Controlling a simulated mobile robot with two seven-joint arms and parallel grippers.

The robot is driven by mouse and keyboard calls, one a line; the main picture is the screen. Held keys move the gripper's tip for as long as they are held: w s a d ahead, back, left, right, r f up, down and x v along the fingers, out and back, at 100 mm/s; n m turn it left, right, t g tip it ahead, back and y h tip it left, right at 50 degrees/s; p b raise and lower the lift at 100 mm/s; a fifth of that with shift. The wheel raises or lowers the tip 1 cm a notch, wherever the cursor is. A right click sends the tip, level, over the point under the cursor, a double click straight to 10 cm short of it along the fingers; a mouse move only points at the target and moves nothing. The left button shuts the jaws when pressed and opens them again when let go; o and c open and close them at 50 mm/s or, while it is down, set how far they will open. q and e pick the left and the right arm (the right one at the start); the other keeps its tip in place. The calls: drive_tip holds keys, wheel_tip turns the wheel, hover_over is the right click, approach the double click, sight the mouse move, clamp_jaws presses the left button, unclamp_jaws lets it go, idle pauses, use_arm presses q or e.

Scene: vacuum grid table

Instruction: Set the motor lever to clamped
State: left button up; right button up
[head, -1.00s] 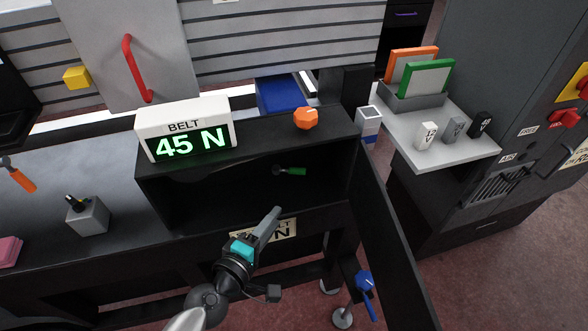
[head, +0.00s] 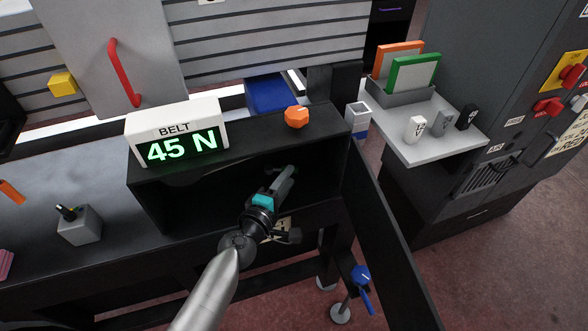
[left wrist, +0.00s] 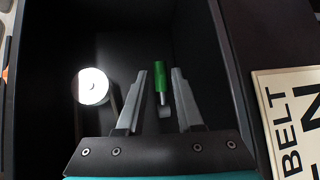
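A green-handled lever (left wrist: 159,78) is inside the dark open box below the belt display. It shows between my left gripper's fingers in the left wrist view, with a pale metal stem running toward the camera. My left gripper (left wrist: 157,100) is open; its fingers are on either side of the lever with gaps visible. In the head view the left gripper (head: 283,180) reaches into the box's opening and covers most of the lever. No label marking a clamped position is readable. My right gripper is not in view.
The box's dark door (head: 385,235) hangs open on the right. A belt display (head: 178,140) reading 45 N and an orange knob (head: 296,116) are on top. A white disc (left wrist: 91,86) is inside the box. A blue-handled lever (head: 362,285) is below right.

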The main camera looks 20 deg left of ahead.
use_arm(q)
drive_tip(key=shift+b+x, duration=0.3)
drive_tip(key=shift+x, duration=1.9)
drive_tip(key=shift+c, duration=0.3)
clamp_jaws()
